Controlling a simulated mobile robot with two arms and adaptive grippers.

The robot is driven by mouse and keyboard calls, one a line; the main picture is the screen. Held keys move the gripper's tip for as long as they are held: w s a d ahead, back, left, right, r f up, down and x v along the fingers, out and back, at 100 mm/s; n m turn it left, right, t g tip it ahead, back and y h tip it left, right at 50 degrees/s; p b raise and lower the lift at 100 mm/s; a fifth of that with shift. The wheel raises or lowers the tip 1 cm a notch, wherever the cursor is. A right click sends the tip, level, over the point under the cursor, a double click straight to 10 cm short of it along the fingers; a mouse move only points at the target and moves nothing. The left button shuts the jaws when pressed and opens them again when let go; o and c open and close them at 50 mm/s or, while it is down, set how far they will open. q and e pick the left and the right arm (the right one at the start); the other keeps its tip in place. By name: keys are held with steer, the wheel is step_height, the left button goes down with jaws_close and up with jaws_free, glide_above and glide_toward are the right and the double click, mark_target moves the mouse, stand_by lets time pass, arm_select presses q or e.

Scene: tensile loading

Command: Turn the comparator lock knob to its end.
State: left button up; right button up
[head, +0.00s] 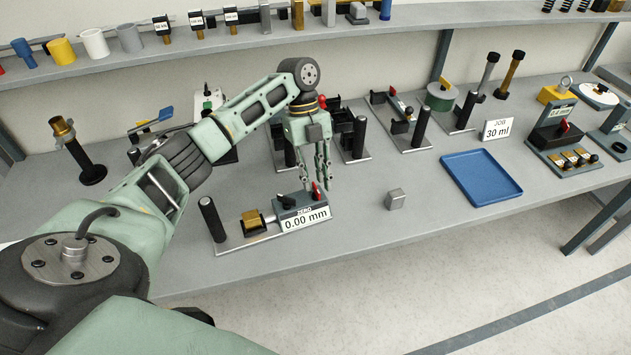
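My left gripper (317,186) points straight down over that end. Its slim green fingers are apart, with their tips beside the red knob. I cannot tell whether they touch it, and they hide part of it. My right gripper is not in view.
A black post (212,219) and a brass block (253,221) stand left of the comparator. A small grey block (396,198) and a blue tray (481,178) lie to the right. Several fixtures with black posts stand close behind my gripper. The front right bench is mostly clear.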

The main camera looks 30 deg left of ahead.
arm_select(q)
steer(key=v, duration=1)
steer(key=shift+r, duration=0.2)
steer(key=shift+w+a, duration=0.1)
